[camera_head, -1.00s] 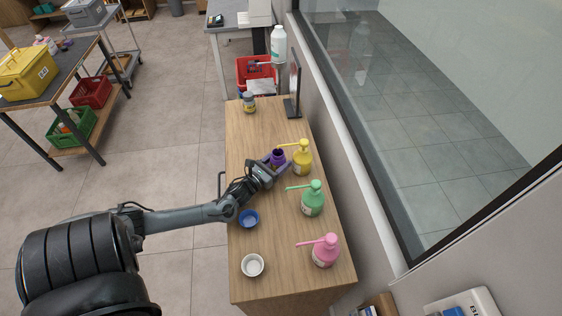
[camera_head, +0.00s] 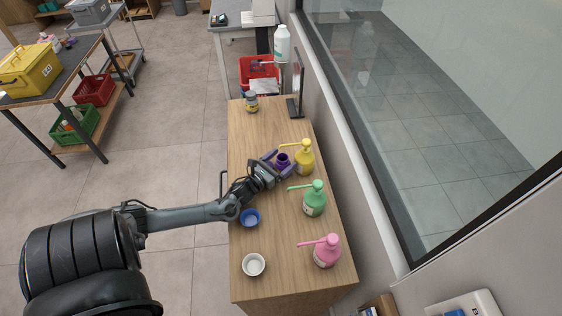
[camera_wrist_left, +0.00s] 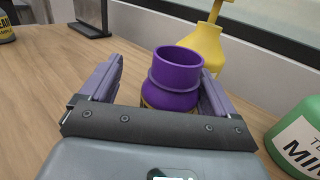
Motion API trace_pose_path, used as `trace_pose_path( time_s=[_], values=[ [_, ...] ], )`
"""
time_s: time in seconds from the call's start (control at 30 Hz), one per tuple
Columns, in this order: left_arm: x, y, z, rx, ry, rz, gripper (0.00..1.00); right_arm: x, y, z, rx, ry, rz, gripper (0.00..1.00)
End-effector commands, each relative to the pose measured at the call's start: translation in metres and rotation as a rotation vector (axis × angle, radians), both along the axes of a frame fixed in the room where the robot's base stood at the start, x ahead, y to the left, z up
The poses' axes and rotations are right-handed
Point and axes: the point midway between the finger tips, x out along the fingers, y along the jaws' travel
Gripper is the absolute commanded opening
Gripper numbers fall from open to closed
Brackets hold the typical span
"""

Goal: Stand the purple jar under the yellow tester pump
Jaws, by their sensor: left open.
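The purple jar (camera_head: 282,161) stands upright and open-topped on the wooden counter, just left of the yellow tester pump (camera_head: 304,160). The pump's spout reaches left over the jar's side in the head view. My left gripper (camera_head: 281,162) is open, its two purple fingers on either side of the jar. In the left wrist view the jar (camera_wrist_left: 174,79) sits between the fingers, with a clear gap at the left finger; the right finger is close to it. The yellow pump (camera_wrist_left: 203,45) shows just behind the jar. My right gripper is not in view.
A green pump bottle (camera_head: 314,200) and a pink pump bottle (camera_head: 326,252) stand nearer on the counter (camera_head: 270,130). A blue bowl (camera_head: 249,218) and a white bowl (camera_head: 253,264) are near the left edge. A small labelled jar (camera_head: 251,102) and a mirror stand (camera_head: 296,90) are at the far end.

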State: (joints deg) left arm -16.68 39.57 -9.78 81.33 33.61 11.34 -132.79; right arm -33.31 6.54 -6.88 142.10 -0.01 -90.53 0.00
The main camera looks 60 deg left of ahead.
Motion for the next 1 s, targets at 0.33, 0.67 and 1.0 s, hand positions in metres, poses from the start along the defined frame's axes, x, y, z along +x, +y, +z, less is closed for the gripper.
trace_pose_path(
  time_s=[0.33, 0.67, 1.0],
  values=[
    [-0.039, -0.011, 0.004, -0.001, 0.003, -0.002, 0.89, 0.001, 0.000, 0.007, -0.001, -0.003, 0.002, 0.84],
    [-0.095, -0.025, 0.002, 0.000, 0.002, -0.001, 0.89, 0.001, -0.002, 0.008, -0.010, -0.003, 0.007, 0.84],
    [-0.116, -0.030, 0.002, 0.001, 0.000, 0.000, 0.89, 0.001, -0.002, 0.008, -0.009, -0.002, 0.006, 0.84]
  ],
)
